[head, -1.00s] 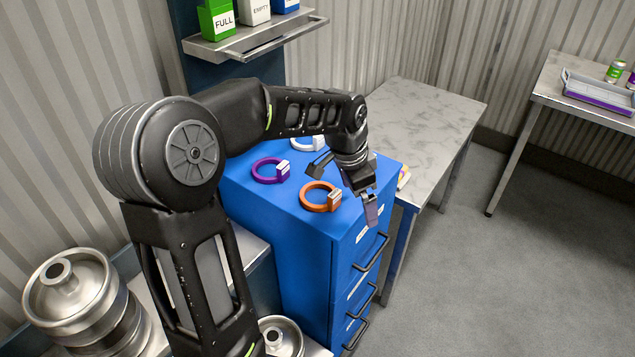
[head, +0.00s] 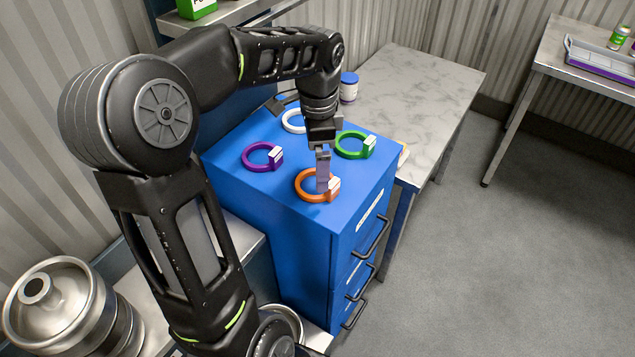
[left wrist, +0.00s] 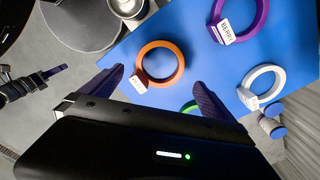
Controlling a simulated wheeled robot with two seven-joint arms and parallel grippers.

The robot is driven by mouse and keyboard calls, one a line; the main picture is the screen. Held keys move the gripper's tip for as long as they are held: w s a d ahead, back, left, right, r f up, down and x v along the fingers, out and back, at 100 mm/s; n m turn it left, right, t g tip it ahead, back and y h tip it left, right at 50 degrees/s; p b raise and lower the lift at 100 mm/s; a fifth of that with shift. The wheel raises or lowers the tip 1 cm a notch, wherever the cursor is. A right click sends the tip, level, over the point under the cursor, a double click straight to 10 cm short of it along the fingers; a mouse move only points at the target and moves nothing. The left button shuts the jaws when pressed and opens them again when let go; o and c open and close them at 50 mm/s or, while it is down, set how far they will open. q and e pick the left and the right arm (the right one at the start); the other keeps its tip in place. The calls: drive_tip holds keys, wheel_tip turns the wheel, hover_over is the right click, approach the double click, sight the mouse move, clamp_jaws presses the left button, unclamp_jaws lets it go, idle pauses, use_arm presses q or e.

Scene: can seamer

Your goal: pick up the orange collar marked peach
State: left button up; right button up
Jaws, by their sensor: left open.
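The orange collar (head: 309,193) lies on the blue cabinet top (head: 280,205), near its front edge, with a pale label block at its right side. In the left wrist view the orange collar (left wrist: 181,65) lies ahead of the jaws; its label is too small to read.
A purple collar (head: 250,160) marked BERRY in the wrist view, a white collar (head: 289,125) and a green collar (head: 343,150) lie on the same cabinet top. A jar (head: 348,90) stands behind. A marble-topped table (head: 420,90) is at the right.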

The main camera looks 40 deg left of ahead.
use_arm(q)
drive_tip(key=shift+f, duration=0.2)
drive_tip(key=shift+f+p, duration=0.6)
drive_tip(key=shift+f, duration=2)
drive_tip(key=shift+c, duration=0.2)
drive_tip(key=c, duration=1.3)
